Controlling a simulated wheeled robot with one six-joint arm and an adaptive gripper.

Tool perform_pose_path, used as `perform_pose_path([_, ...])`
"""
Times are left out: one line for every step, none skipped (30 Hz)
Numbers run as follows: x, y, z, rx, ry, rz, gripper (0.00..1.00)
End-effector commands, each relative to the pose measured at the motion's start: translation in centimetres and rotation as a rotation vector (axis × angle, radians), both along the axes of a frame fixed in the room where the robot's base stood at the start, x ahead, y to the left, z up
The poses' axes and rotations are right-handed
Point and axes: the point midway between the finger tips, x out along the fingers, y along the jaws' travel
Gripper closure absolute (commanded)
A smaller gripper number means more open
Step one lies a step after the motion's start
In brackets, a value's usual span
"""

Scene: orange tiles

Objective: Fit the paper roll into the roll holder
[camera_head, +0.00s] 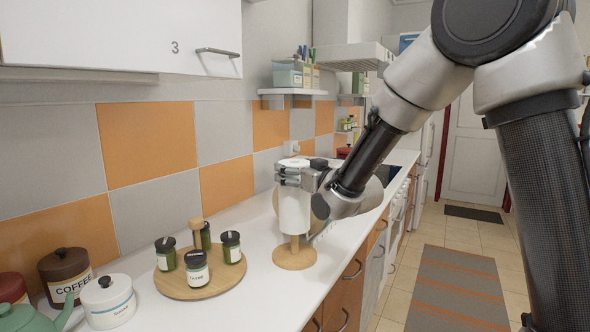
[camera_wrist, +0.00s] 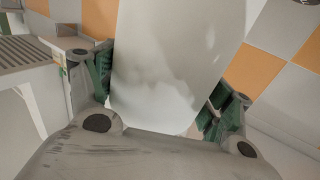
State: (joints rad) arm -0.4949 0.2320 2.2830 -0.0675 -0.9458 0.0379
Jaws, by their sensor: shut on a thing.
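The white paper roll (camera_head: 294,212) is upright in my gripper (camera_head: 297,175), above the counter. The gripper is shut on its upper part, with fingers on both sides. In the wrist view the roll (camera_wrist: 170,65) fills the space between the two green-padded fingers (camera_wrist: 158,92). The wooden roll holder (camera_head: 294,257) stands on the counter directly below, with a round base. A short length of its post shows between the roll's lower end and the base, so the roll is clear of the base. The post's upper part is hidden; the roll appears in line with it, probably around it.
A round wooden tray (camera_head: 205,287) with several green jars stands left of the holder. A coffee canister (camera_head: 66,272), a white sugar pot (camera_head: 108,302) and a teal teapot (camera_head: 22,318) are farther left. A tan round thing (camera_head: 372,194) is partly hidden behind my gripper.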

Motion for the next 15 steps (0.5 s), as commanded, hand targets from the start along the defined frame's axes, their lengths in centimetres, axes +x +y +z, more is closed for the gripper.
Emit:
perform_pose_path([0.0,0.0,-0.1,0.0,0.0,0.0,0.62])
perform_pose_path([0.0,0.0,-0.2,0.0,0.0,0.0,0.62])
perform_pose_path([0.0,0.0,-0.3,0.0,0.0,0.0,0.62])
perform_pose_path([0.0,0.0,-0.4,0.0,0.0,0.0,0.62])
perform_pose_path([0.0,0.0,-0.5,-0.001,0.001,0.0,0.62])
perform_pose_path([0.0,0.0,-0.6,-0.001,0.001,0.0,0.62])
perform_pose_path([0.0,0.0,-0.7,-0.001,0.001,0.0,0.62])
perform_pose_path([0.0,0.0,-0.7,-0.001,0.001,0.0,0.62])
perform_pose_path([0.0,0.0,-0.8,-0.001,0.001,0.0,0.62])
perform_pose_path([0.0,0.0,-0.9,-0.001,0.001,0.0,0.62])
perform_pose_path([0.0,0.0,-1.0,-0.001,0.001,0.0,0.62])
perform_pose_path([0.0,0.0,-1.1,0.0,0.0,0.0,0.62])
perform_pose_path([0.0,0.0,-1.1,0.0,0.0,0.0,0.62])
perform_pose_path([0.0,0.0,-1.2,0.0,0.0,0.0,0.62])
perform_pose_path([0.0,0.0,-1.3,0.0,0.0,0.0,0.62])
